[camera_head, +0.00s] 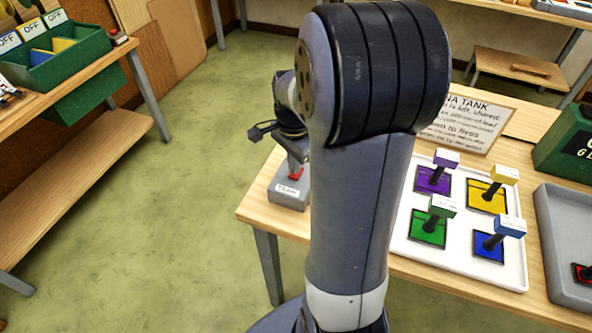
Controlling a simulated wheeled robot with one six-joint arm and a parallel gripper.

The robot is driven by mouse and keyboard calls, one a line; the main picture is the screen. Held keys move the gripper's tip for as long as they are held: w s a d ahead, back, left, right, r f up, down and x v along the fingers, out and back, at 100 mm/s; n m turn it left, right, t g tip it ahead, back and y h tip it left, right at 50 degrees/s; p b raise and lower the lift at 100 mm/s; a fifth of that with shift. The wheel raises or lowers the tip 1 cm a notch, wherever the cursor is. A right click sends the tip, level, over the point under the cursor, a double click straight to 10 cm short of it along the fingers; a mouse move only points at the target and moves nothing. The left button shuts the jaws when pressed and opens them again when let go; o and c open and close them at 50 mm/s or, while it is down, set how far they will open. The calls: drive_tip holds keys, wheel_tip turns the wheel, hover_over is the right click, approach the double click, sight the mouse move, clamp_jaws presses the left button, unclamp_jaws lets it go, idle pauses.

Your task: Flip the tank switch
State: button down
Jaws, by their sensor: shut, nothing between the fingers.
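A grey switch box (289,193) with a white label, partly readable, and a red part (296,173) on top stands near the left corner of the wooden table. It looks like the tank switch; my arm hides its right side. My gripper (297,158) is pointed down at the box, just above or against the red part; I cannot tell whether they touch. It is shut and empty. Which way the switch is set cannot be made out.
A white tray (407,252) holds purple, yellow, green and blue lever switches right of my arm. A grey tray (562,262) and a green box (570,145) are farther right. A bench (75,122) with a green bin (85,80) stands left, across open floor.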

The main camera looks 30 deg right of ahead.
drive_tip(key=shift+f+b, duration=0.65)
drive_tip(key=shift+f, duration=0.25)
idle(0.8)
wheel_tip(320, 180, up, 7)
drive_tip(key=p, duration=0.6)
drive_tip(key=shift+r, duration=0.1)
idle(0.4)
wheel_tip(320, 180, down, 7)
drive_tip(key=b, duration=0.6)
idle(0.4)
